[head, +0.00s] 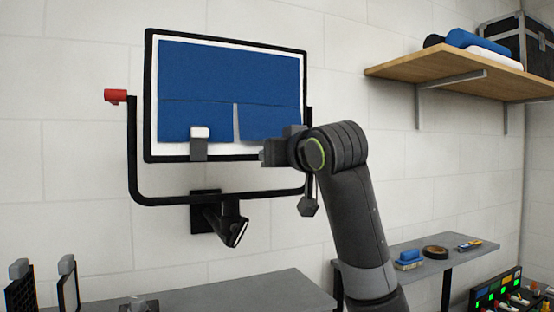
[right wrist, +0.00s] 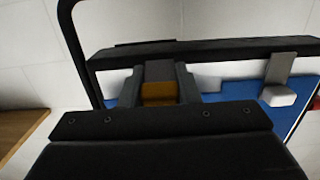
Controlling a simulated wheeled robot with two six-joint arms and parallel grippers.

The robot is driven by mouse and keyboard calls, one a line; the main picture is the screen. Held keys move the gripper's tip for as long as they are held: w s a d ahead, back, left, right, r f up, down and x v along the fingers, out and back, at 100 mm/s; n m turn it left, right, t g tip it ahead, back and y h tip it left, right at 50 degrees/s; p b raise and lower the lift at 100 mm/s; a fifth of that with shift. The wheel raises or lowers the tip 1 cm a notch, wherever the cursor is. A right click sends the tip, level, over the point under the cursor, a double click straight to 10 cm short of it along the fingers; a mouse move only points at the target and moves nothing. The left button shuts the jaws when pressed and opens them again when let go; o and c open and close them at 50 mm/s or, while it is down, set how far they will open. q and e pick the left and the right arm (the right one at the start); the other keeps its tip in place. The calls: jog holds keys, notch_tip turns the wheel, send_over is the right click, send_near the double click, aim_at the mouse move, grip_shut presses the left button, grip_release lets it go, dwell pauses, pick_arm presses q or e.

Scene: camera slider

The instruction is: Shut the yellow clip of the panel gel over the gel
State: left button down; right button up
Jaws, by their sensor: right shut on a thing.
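The panel (head: 148,100) is a black-framed light on a yoke at the wall, with a blue gel (head: 228,75) across its face. The gel has a crosswise seam and a pale slit low down. The yellow clip (right wrist: 158,93) shows in the right wrist view between the fingers of my right gripper (right wrist: 160,84), under a grey bracket at the panel's edge. My right gripper (head: 268,152) is shut on it at the panel's lower right in the head view, where the arm hides the clip. I cannot tell whether the clip lies over the gel. My left gripper is not in view.
A white clip (head: 200,133) on a grey bracket sits at the panel's lower edge. A red knob (head: 116,96) is on the yoke's left. A wooden shelf (head: 450,72) holds rolls. A grey table (head: 220,296) and a side shelf (head: 425,262) lie below.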

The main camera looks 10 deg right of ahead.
jog(key=shift+r+g+h, duration=0.3)
jog(key=shift+g, duration=0.5)
jog(key=o, duration=1)
jog(key=shift+w, duration=0.1)
jog(key=shift+s+b, duration=0.3)
jog(key=b+v, duration=1.1)
jog(key=v, duration=0.5)
jog(key=shift+s+d+r, duration=0.2)
jog(key=shift+s, duration=0.1)
